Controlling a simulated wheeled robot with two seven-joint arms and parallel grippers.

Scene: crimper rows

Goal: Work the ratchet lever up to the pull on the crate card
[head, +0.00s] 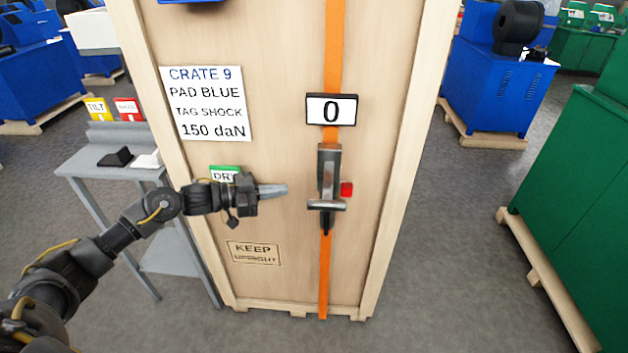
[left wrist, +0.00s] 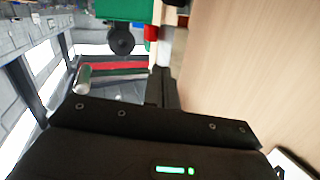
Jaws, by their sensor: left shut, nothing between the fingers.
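The crate (head: 285,60) stands upright, with its card (head: 206,104) reading CRATE 9, PAD BLUE, TAG SHOCK, 150 daN. An orange strap (head: 334,50) runs down its face. The metal ratchet lever (head: 329,175) sits on the strap below a readout (head: 331,110) showing 0. A small red part (head: 346,189) sits at the ratchet's right. My left gripper (head: 284,190) is shut and empty, pointing right, left of the ratchet and apart from it. Its fingers (left wrist: 161,88) also show in the left wrist view beside the crate's wooden face. My right gripper is not in view.
A green DRY tag (head: 224,173) is partly behind my left gripper. A grey side table (head: 90,162) at left bears yellow TILT and red tags, a black pad and a white pad. Green (head: 585,170) and blue (head: 495,85) machines stand at right. Floor right of the crate is clear.

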